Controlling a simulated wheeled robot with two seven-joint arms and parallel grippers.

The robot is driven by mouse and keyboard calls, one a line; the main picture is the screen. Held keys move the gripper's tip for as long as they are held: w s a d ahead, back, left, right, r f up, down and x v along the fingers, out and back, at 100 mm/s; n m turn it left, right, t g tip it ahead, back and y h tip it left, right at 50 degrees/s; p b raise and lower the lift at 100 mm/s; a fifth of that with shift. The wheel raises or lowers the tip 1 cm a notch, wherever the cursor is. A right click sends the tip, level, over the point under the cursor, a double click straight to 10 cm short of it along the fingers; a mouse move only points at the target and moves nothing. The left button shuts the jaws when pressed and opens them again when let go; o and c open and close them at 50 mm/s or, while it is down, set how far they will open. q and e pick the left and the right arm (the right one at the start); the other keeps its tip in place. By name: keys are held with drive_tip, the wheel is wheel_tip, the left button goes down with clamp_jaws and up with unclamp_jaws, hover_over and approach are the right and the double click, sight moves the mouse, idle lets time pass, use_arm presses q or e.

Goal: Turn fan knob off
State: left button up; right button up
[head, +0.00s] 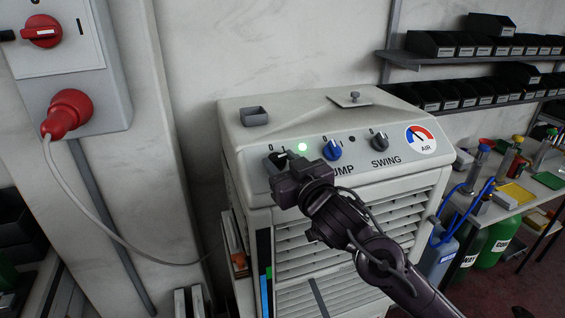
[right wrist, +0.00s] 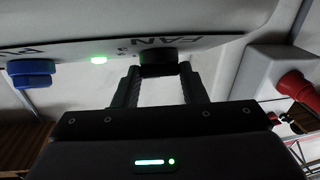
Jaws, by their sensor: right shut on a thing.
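The fan knob is a black knob on the sloped front panel of the white air cooler (head: 235,130). In the head view my right gripper (head: 281,160) covers it, at the left end of the panel. In the right wrist view the dark fan knob (right wrist: 158,55) sits under the FAN label, between the two fingertips of my right gripper (right wrist: 158,72). The gripper is shut on the knob. The knob's pointer is hidden, so its setting cannot be read. A green light (head: 302,147) glows beside it. My left gripper is not in view.
The blue pump knob (head: 331,150), black swing knob (head: 379,142) and air gauge (head: 421,139) are to the right on the panel. A wall box with a red plug (head: 68,110) and hanging cable is at left. A cluttered bench stands at right.

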drive_tip(key=shift+w+d+r+n+g+y+p, duration=0.1)
drive_tip(key=shift+d+r+n+g+y+p, duration=0.1)
drive_tip(key=shift+n+g+y+p, duration=0.75)
drive_tip(key=shift+w+d+r+n+g+y+p, duration=0.15)
drive_tip(key=shift+n+g+y+p, duration=0.35)
drive_tip(key=shift+n+p, duration=0.75)
drive_tip(key=n+g+y+p, duration=0.1)
drive_tip(key=n+g+y, duration=0.1)
drive_tip(key=n, duration=0.1)
drive_tip(key=shift+w+d+g+p, duration=0.1)
drive_tip(key=shift+w+g+p, duration=0.05)
drive_tip(key=shift+g+p, duration=0.25)
drive_tip(key=n+g, duration=0.1)
drive_tip(key=n+g+y, duration=0.1)
drive_tip(key=n+g, duration=0.1)
drive_tip(key=shift+w+n, duration=0.2)
drive_tip(key=shift+n, duration=0.1)
drive_tip(key=n+g, duration=0.3)
drive_tip(key=n+g+b, duration=0.1)
drive_tip(key=g, duration=0.1)
drive_tip(key=shift+w+d+r+n, duration=0.1)
drive_tip(key=shift+w+r+n, duration=0.05)
drive_tip(key=shift+w+n, duration=0.2)
drive_tip(key=shift+w+r+n+g+h, duration=0.1)
drive_tip(key=shift+n+g+h, duration=0.45)
drive_tip(key=shift+n+g, duration=0.75)
drive_tip(key=shift+n, duration=0.35)
drive_tip(key=o, duration=1)
